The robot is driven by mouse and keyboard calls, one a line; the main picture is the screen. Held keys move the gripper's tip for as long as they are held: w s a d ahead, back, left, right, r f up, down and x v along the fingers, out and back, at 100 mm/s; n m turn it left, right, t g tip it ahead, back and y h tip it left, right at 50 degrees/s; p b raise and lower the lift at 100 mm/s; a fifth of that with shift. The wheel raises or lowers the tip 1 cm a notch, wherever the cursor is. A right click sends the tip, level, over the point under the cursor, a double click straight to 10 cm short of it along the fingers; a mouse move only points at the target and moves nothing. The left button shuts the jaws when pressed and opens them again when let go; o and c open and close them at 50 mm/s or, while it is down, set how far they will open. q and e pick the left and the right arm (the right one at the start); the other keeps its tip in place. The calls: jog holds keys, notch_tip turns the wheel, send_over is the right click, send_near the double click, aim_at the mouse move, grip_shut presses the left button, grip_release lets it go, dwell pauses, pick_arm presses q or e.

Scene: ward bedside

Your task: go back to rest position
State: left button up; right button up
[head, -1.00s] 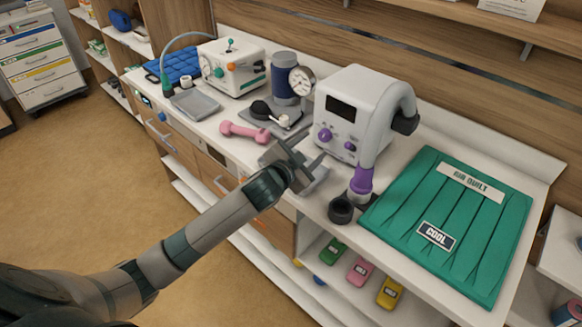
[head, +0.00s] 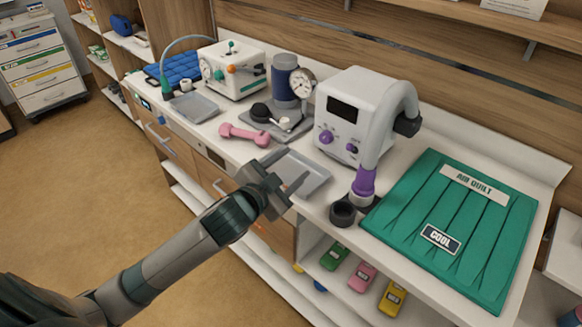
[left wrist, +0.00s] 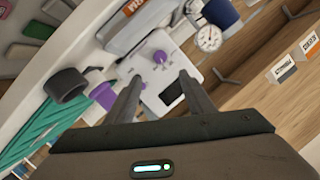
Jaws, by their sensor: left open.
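My left gripper (head: 287,174) is open and empty in the head view. It hangs at the front edge of the white counter (head: 215,135), in front of a grey tray (head: 312,175). In the left wrist view its two fingers (left wrist: 162,95) stand apart with nothing between them. Behind them is the white machine (left wrist: 161,70) with purple knobs, which also stands right of the gripper in the head view (head: 350,110). My right gripper is in neither view.
A black ring-shaped cup (head: 342,213) and a green air quilt (head: 455,225) are to the gripper's right. A pink dumbbell (head: 245,134) lies behind it to the left. Small coloured devices (head: 362,276) sit on the shelf below. The floor (head: 70,200) at left is clear.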

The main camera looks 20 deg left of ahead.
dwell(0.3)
pick_arm(q)
jog(key=s+d+f+n+g+y, duration=0.15)
jog(key=s+f+g, duration=0.25)
jog(key=s+f, duration=0.6)
jog(key=s+a+f+n+g, duration=0.1)
jog(key=s+f+n+g, duration=0.25)
jog(key=s+f, duration=0.65)
jog(key=s+d+f+n+g, duration=0.1)
jog(key=s+f+g, duration=0.35)
jog(key=s, duration=1.05)
notch_tip(320, 180, down, 28)
jog(key=s+a+f+g, duration=0.2)
jog(key=s+a+f, duration=0.1)
jog(key=s+f, duration=1.5)
jog(key=shift+s+f, duration=0.3)
jog(key=shift+s, duration=0.25)
